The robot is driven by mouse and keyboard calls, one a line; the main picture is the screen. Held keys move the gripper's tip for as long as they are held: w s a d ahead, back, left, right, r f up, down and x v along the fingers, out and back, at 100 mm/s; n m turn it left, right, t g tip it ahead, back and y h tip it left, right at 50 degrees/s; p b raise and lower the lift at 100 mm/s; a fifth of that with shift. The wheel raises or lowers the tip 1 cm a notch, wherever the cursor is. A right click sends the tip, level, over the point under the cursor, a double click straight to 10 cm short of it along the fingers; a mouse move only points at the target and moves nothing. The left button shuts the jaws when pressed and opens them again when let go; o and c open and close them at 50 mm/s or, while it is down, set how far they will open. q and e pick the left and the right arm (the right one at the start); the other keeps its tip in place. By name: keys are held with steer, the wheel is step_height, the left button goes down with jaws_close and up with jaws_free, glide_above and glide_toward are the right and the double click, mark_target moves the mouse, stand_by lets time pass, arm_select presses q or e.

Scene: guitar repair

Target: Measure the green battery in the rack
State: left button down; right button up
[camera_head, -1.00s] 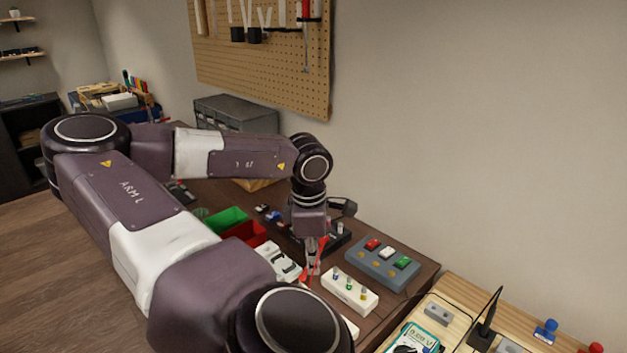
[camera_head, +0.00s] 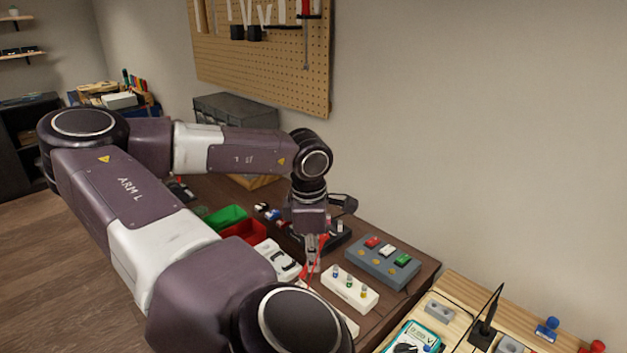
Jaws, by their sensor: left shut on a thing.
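The green battery (camera_head: 403,260) sits at the right end of a blue-grey rack (camera_head: 374,269), beside a white battery (camera_head: 387,250) and a red one (camera_head: 373,242). My left gripper (camera_head: 311,258) points down just left of the rack, apart from it. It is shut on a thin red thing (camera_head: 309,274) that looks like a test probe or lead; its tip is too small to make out. A teal multimeter (camera_head: 427,334) shows at the bottom edge, partly cut off, its display too small to read surely. My right gripper is not in view.
A white block with several coloured knobs (camera_head: 349,290) stands in front of the rack. Green (camera_head: 225,217) and red (camera_head: 246,232) bins and a white device (camera_head: 279,261) lie left of the gripper. A black upright thing (camera_head: 485,328) stands right of the meter.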

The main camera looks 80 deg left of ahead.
arm_select(q)
steer(key=shift+f+b, duration=0.55)
steer(key=shift+b, duration=0.2)
stand_by(0.6)
steer(key=shift+b, duration=0.35)
stand_by(2.9)
steer(key=shift+r+p, duration=1.85)
steer(key=shift+r, duration=1.15)
